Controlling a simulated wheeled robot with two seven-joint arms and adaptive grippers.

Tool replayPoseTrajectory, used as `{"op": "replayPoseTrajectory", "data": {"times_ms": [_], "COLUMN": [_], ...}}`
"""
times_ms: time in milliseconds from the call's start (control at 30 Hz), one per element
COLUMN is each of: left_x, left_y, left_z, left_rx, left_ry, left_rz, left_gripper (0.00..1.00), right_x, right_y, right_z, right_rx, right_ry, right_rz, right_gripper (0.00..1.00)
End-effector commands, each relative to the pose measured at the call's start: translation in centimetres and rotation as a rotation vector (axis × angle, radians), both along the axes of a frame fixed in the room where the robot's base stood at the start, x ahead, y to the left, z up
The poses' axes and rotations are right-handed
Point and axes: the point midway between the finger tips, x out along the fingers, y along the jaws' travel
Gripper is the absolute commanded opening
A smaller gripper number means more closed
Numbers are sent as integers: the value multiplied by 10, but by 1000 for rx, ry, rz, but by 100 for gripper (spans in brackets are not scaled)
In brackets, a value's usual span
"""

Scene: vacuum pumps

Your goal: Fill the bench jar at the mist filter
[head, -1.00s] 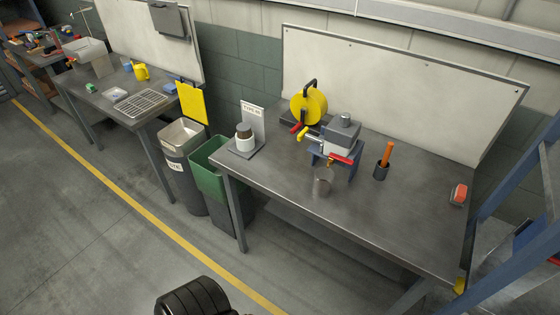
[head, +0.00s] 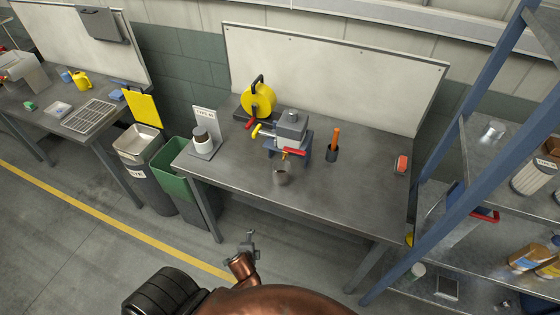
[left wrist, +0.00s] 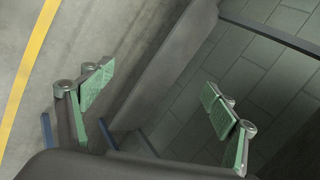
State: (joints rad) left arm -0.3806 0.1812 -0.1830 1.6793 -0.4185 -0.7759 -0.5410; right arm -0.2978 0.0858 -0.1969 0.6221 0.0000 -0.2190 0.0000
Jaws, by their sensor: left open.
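A small grey, see-through-looking jar (head: 281,177) stands upright on the bench, just in front of a grey box-shaped unit (head: 291,126) on a blue stand. A red lever (head: 294,152) and a small brass outlet (head: 285,155) sit on the unit's front, above the jar; I cannot tell what the jar holds. My left gripper (head: 247,243) is in front of the bench, well short of the jar. In the left wrist view its two green-padded fingers (left wrist: 158,98) are wide apart with nothing between them. I do not see my right gripper.
Bins stand left; a blue-framed shelf (head: 455,150) stands right.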

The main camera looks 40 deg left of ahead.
Motion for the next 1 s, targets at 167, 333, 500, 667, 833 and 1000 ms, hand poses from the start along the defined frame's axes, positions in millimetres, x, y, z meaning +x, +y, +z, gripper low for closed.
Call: {"op": "replayPoseTrajectory", "data": {"times_ms": [167, 333, 500, 667, 833, 1000], "left_x": [31, 38, 54, 98, 139, 157], "left_y": [15, 25, 31, 15, -24, -54], "left_z": [143, 235, 317, 371, 398, 406], "left_rx": [169, 294, 515, 961, 1415, 1682], "left_ry": [-89, -141, -178, -157, -87, -28], "left_rz": [-67, -97, -205, -489, -772, -928], "left_gripper": [80, 80, 80, 80, 80, 80], "right_x": [6, 6, 4, 3, 3, 3], "right_y": [1, 4, 11, 13, 12, 9], "right_z": [31, 46, 56, 56, 56, 56], "right_rx": [1, 4, 11, 13, 12, 9], "right_ry": [-10, -10, -8, -6, -6, -6], "right_rz": [1, 2, 0, 0, 0, 1], "right_gripper": [82, 82, 82, 82, 82, 82]}}
